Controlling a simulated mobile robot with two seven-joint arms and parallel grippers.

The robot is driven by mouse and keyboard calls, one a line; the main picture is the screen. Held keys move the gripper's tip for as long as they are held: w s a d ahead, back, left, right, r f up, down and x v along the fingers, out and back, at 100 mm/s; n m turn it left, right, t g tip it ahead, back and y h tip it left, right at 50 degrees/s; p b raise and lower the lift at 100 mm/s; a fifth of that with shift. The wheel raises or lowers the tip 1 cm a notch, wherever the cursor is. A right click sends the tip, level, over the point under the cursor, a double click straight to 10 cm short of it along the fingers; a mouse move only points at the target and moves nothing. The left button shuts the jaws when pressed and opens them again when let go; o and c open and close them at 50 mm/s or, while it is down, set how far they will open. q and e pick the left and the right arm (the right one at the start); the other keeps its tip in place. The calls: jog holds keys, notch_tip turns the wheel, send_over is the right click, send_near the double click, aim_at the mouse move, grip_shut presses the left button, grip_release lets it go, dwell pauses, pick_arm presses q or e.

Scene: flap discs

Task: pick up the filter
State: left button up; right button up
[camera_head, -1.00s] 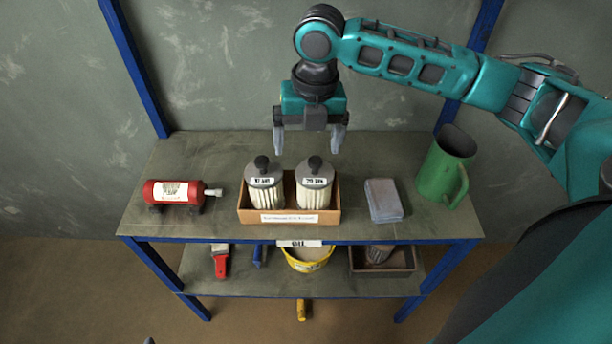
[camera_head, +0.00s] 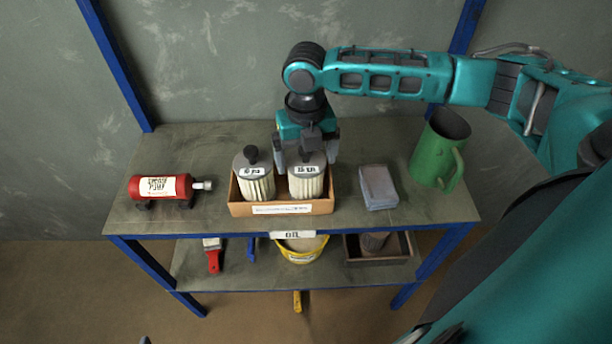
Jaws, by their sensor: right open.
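Two white pleated filters with grey tops and dark knobs stand upright in an open cardboard box (camera_head: 282,209) on the upper shelf. The left filter (camera_head: 256,185) is clear of the gripper. The right filter (camera_head: 306,184) has my right gripper (camera_head: 306,158) over its top. The gripper points down and is open, with one finger at each side of the right filter's top, and its knob is partly hidden by the gripper. Whether the fingers touch it I cannot tell. My left gripper is not in view.
A red grease pump (camera_head: 160,187) lies at the left. A folded grey cloth (camera_head: 379,187) and a green jug (camera_head: 439,152) stand to the right of the box. The lower shelf holds a brush (camera_head: 213,256), a yellow bucket (camera_head: 302,250) and a dark tray (camera_head: 352,254).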

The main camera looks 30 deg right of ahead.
jog(key=shift+f, duration=0.95)
jog(key=shift+r, duration=0.1)
jog(key=c, duration=0.9)
